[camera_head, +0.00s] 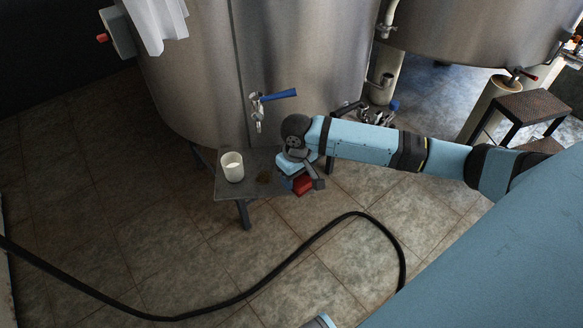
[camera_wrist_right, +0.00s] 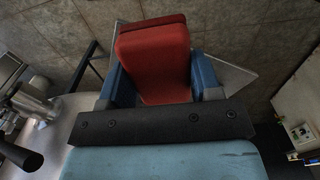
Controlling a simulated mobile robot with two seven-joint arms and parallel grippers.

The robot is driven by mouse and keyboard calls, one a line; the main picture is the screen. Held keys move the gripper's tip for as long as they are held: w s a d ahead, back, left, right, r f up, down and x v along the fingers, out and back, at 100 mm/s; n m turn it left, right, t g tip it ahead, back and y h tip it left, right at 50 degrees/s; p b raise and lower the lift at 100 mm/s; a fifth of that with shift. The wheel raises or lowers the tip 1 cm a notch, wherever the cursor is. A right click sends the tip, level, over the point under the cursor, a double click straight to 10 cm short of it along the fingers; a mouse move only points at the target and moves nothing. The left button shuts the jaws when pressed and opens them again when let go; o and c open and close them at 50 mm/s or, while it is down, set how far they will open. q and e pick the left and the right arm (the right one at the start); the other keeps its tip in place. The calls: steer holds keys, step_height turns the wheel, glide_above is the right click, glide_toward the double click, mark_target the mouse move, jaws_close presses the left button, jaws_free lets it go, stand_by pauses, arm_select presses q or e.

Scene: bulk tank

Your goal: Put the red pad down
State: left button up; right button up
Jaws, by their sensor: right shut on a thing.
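The red pad (camera_head: 303,185) shows at the right end of the small grey table (camera_head: 229,190), under my right gripper (camera_head: 299,183). In the right wrist view the red pad (camera_wrist_right: 155,65) sits between the two blue fingers of my right gripper (camera_wrist_right: 160,82), which is shut on it. I cannot tell whether the pad touches the table or hangs beside its edge. My left gripper is not in view.
A white cup (camera_head: 232,168) and a small dark patch (camera_head: 263,177) are on the table. A tap with a blue handle (camera_head: 278,95) juts from the steel tank (camera_head: 290,50) above. A black hose (camera_head: 230,300) curves over the tiled floor. A stool (camera_head: 533,106) stands at right.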

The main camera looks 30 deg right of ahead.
steer(key=w+d, duration=0.1)
steer(key=w, duration=0.1)
steer(key=w+d+f+b, duration=0.1)
steer(key=w+d, duration=0.1)
steer(key=w, duration=0.1)
steer(key=w+d, duration=0.1)
steer(key=w, duration=0.2)
steer(key=shift+w+d+f, duration=0.2)
steer(key=shift+f, duration=0.1)
steer(key=shift+w+d+f+b, duration=0.15)
steer(key=shift+f+b, duration=0.8)
steer(key=shift+f, duration=1.8)
steer(key=o, duration=0.8)
steer(key=shift+f, duration=0.1)
